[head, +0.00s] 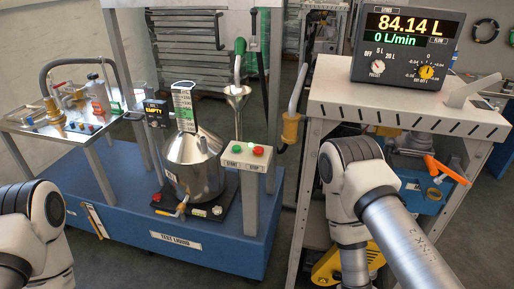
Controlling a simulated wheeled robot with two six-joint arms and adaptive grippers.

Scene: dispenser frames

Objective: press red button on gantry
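The red button (258,150) sits on the right of the top of a pale control box (230,166), above a label that seems to read STOP. A green button (236,149) is beside it, above a label that seems to read START. The box stands on a post on the blue base of the gantry (126,90). My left arm shows at the lower left and my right arm at the lower right, both apart from the box. Neither gripper is in view.
A cluttered side table (68,127) is at left. A pale cabinet (410,106) carries a meter (407,45) reading 84.14 L and 0 L/min.

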